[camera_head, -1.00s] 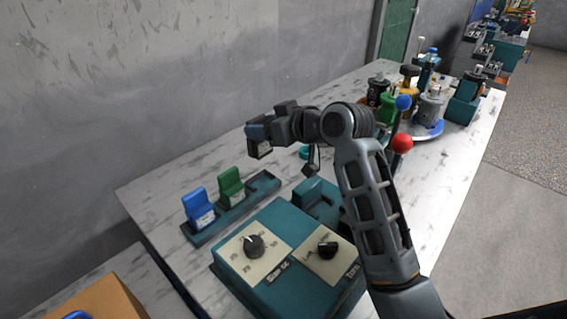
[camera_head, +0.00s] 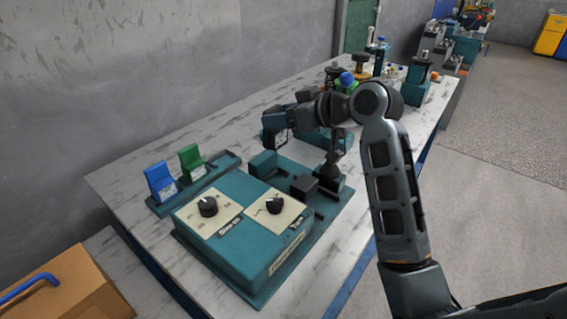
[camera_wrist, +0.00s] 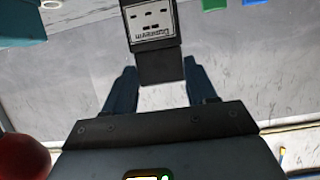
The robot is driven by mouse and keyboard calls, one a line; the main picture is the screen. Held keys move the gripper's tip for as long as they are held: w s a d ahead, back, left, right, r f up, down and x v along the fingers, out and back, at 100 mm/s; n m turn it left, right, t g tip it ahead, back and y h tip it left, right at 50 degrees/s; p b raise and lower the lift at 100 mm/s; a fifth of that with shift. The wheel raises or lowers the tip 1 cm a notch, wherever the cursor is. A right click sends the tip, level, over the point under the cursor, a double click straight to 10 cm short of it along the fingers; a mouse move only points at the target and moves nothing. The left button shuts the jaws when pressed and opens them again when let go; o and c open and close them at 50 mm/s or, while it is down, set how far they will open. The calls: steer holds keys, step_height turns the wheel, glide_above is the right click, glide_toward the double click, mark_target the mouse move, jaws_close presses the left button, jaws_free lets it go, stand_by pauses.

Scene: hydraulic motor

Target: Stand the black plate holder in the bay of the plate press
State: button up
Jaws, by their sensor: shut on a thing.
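In the wrist view, the black plate holder (camera_wrist: 155,66) with a white label sits between the two fingers of my gripper (camera_wrist: 162,85), which is shut on it. In the head view, my gripper (camera_head: 283,122) holds the dark holder (camera_head: 274,137) in the air, behind the plate press. The plate press (camera_head: 222,252) is a teal console with two dials on cream panels. Its rear part has a teal block (camera_head: 263,164) and a dark block (camera_head: 305,188) with a gap between them. I cannot tell how far above the table the holder is.
A teal rack (camera_head: 218,168) left of the press holds a blue holder (camera_head: 160,181) and a green holder (camera_head: 190,161). A cardboard box (camera_head: 75,290) is at the lower left. Several bottles and devices crowd the far end of the table. A red ball (camera_wrist: 22,155) shows in the wrist view.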

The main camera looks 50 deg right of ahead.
step_height(320, 180, down, 11)
steer(key=shift+f, duration=0.1)
stand_by(0.4)
steer(key=shift+f+b, duration=0.15)
steer(key=shift+b, duration=0.2)
steer(key=o, duration=1.1)
steer(key=shift+c, duration=0.2)
steer(key=shift+r, duration=0.25)
steer(key=v, duration=1.2)
